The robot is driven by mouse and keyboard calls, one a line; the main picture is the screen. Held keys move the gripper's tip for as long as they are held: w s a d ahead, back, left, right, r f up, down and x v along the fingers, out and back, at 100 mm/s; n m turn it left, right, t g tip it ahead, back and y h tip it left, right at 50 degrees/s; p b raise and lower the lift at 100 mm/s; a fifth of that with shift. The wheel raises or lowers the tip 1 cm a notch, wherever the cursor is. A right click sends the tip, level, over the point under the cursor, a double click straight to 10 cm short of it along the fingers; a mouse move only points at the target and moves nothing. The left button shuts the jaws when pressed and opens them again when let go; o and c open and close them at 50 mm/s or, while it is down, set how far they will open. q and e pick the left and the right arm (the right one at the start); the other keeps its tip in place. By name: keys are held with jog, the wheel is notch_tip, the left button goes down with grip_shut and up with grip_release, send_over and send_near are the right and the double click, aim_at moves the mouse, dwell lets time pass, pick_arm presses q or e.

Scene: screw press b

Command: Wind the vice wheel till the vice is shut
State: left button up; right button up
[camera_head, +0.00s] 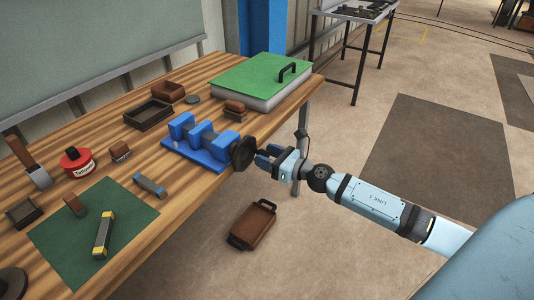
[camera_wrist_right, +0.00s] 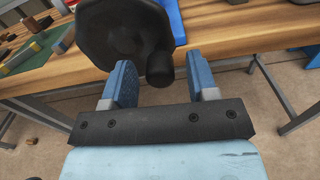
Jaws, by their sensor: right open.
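The blue vice (camera_head: 200,143) sits on the wooden bench near its front edge, with a gap between its blue jaw blocks. Its dark round wheel (camera_head: 243,153) faces the front edge. In the right wrist view the wheel (camera_wrist_right: 122,32) fills the top, with a dark handle knob (camera_wrist_right: 160,69) sticking out toward me. My right gripper (camera_head: 264,156) is just in front of the wheel. Its two blue fingers (camera_wrist_right: 156,82) are open, and the knob shows between their tips, nearer the right finger. I cannot tell whether they touch it. My left gripper is not in view.
A green-topped box with a black handle (camera_head: 262,78) stands at the back right of the bench. Dark trays (camera_head: 148,114), a red tin (camera_head: 77,161) and a green mat (camera_head: 92,228) with small parts lie left. A brown tray (camera_head: 252,225) is on the floor.

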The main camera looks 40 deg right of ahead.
jog(key=shift+w, duration=0.15)
jog(key=c, duration=0.9)
jog(key=shift+a, duration=0.1)
jog(key=shift+f, duration=0.1)
